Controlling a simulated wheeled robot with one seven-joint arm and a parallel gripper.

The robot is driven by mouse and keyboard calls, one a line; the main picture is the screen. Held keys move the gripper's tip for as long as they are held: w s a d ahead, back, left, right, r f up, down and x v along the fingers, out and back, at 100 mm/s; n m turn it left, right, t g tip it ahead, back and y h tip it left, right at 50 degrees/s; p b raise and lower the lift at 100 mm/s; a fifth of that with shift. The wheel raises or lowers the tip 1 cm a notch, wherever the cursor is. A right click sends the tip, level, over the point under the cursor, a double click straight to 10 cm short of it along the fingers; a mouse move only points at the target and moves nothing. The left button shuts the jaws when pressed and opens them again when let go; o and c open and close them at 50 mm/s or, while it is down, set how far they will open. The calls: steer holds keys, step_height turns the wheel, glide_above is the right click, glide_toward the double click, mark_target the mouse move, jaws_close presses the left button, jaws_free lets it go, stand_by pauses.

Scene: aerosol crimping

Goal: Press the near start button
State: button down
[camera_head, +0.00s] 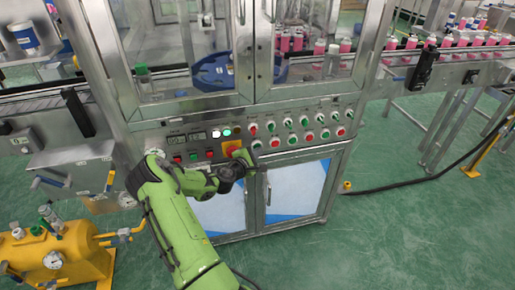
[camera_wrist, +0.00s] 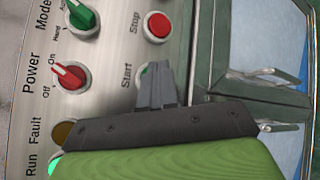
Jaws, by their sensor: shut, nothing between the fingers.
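The green start button (camera_wrist: 145,71) shows in the wrist view beside the label "Start". My gripper (camera_wrist: 157,68) covers most of it, and only a sliver of green shows at the left of the fingertips. The fingers are together and empty. I cannot tell whether the tips touch the button or whether it is pushed in. In the head view my gripper (camera_head: 243,157) is at the front control panel, below the row of lamps, and the button under it cannot be made out.
In the wrist view, the red stop button (camera_wrist: 158,25) is above the start button. The red power knob (camera_wrist: 70,76) and green mode knob (camera_wrist: 83,18) are to the left. The run lamp (camera_wrist: 55,166) glows green. In the head view, cabinet doors (camera_head: 298,190) are below the panel.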

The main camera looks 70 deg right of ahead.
stand_by(0.4)
steer(key=shift+s+a, duration=0.35)
steer(key=shift+a, duration=0.4)
steer(key=shift+s+a+b, duration=0.2)
steer(key=shift+s+a, duration=0.25)
steer(key=shift+a, duration=0.25)
steer(key=shift+s+a+b, duration=0.15)
steer(key=shift+s+a, duration=0.25)
steer(key=shift+a, duration=0.25)
steer(key=shift+s+a+b, duration=0.2)
steer(key=shift+s+a, duration=0.25)
steer(key=shift+a, duration=0.25)
